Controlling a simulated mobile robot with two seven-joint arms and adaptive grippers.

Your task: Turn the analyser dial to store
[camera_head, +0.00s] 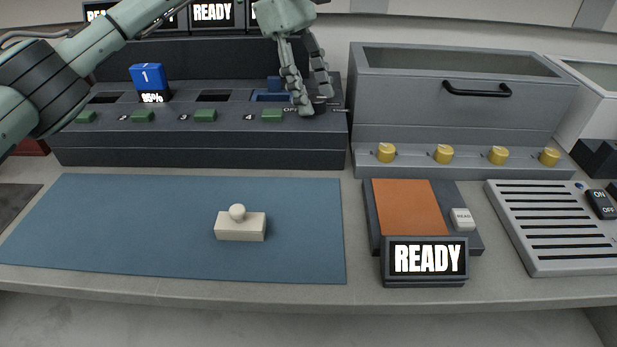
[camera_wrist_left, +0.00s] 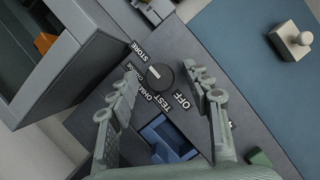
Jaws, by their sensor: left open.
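The analyser dial (camera_wrist_left: 164,75) is a round dark knob with a white mark on its left part, which looks turned toward the charge and store labels. Labels around it read STORE (camera_wrist_left: 140,51), CHARGE, TEST and OFF (camera_wrist_left: 182,100); another is hard to read. My left gripper (camera_wrist_left: 163,82) is open, with one finger on each side of the dial in the wrist view; I cannot tell whether they touch it. In the head view the left gripper (camera_head: 315,100) is over the right end of the dark charger bank (camera_head: 200,157), and its fingers mostly hide the dial. My right gripper is not in view.
A blue slot (camera_wrist_left: 166,138) is close to the left gripper. A cream block with a knob (camera_head: 240,227) lies on the blue mat (camera_head: 130,220). A grey handled bin (camera_head: 460,95) stands to the right of the bank.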

